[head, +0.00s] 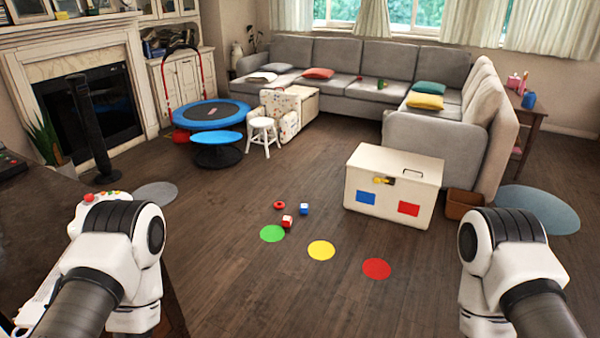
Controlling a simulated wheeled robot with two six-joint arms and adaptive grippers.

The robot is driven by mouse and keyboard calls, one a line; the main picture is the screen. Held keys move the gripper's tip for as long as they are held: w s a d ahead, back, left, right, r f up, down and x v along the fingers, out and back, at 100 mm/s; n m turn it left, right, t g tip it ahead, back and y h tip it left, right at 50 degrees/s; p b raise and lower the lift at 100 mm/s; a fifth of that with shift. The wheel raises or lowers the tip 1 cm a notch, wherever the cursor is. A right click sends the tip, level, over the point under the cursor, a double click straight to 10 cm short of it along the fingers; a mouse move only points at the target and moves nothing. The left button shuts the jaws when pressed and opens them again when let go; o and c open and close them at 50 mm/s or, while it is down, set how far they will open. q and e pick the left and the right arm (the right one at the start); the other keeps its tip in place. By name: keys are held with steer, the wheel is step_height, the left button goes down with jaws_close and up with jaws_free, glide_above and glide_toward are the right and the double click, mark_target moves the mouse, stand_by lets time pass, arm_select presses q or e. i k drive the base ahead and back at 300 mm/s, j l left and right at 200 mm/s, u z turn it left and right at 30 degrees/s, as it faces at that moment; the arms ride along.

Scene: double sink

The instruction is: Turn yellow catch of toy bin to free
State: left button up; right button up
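The toy bin (374,207) is a white box with a closed lid, standing on the wood floor right of the middle. Its front bears a blue square (365,197) and a red square (408,209). The small yellow catch (379,180) sits at the top of the front, just under the lid edge, with a dark part beside it. Its exact turn is too small to tell. A dark handle is on the lid. My two arms show at the lower left and lower right, well short of the bin. Neither gripper's fingers show.
Green (272,233), yellow (321,250) and red (376,268) discs lie on the floor before the bin, near small toy blocks (304,209). A brown box (462,204) stands right of the bin, the grey sofa (340,70) behind. Floor between my arms is mostly open.

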mark_target(377, 179)
steer(key=i, duration=0.7)
steer(key=i+u, duration=0.15)
steer(key=i, duration=0.55)
steer(key=i+l, duration=0.15)
steer(key=i, duration=0.5)
steer(key=u, duration=0.05)
